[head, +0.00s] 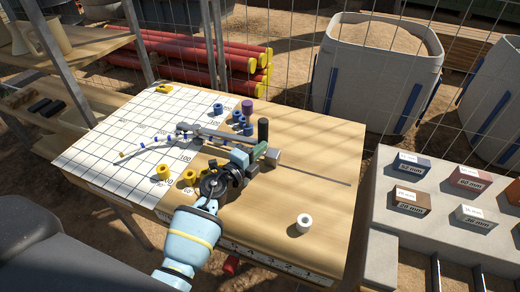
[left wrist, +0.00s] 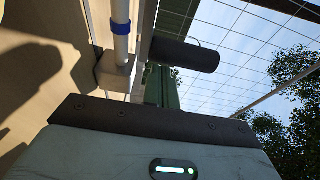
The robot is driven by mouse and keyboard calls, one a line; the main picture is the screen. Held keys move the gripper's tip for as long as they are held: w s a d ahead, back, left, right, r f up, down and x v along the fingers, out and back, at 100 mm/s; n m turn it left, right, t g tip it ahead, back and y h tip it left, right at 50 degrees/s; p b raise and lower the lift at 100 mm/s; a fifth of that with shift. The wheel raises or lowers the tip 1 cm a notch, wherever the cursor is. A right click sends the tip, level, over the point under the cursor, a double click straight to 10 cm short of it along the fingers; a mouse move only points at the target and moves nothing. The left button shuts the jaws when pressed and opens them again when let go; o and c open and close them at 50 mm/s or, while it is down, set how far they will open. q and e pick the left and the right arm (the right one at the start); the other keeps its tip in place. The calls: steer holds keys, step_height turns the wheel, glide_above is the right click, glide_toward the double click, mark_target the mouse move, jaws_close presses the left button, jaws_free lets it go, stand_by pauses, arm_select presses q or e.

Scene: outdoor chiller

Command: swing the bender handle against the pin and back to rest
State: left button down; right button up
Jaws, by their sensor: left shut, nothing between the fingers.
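The bender sits on the wooden table, with a green body (head: 262,150) and a grey block (head: 273,157) at its right. A grey arm (head: 212,131) reaches left from it over the grid sheet. A black upright cylinder (head: 263,129) stands by it; I cannot tell for sure whether this is the handle's grip or the pin. My left gripper (head: 222,178) is shut and empty just in front of the bender, partly hiding it. The left wrist view shows a dark cylinder (left wrist: 185,55), a green part (left wrist: 165,87) and a pale tube with a blue band (left wrist: 120,30). My right gripper is out of view.
A gridded white sheet (head: 112,137) covers the table's left. Yellow, blue and purple (head: 247,107) cylinders stand around the bender. A white ring (head: 304,222) lies at the front right. A thin rod (head: 315,177) extends right. Labelled blocks (head: 410,200) sit on a grey slab beyond.

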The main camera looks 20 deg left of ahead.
mark_target(266, 140)
arm_select(q)
steer(key=shift+w, duration=0.1)
steer(key=shift+w+r, duration=0.15)
steer(key=shift+w, duration=0.15)
steer(key=w+n+y, duration=0.1)
steer(key=w, duration=0.2)
steer(key=shift+w+d+y, duration=0.15)
steer(key=shift+w+y, duration=0.1)
steer(key=shift+y, duration=0.15)
steer(key=shift+w+f, duration=0.2)
steer(key=shift+w, duration=0.35)
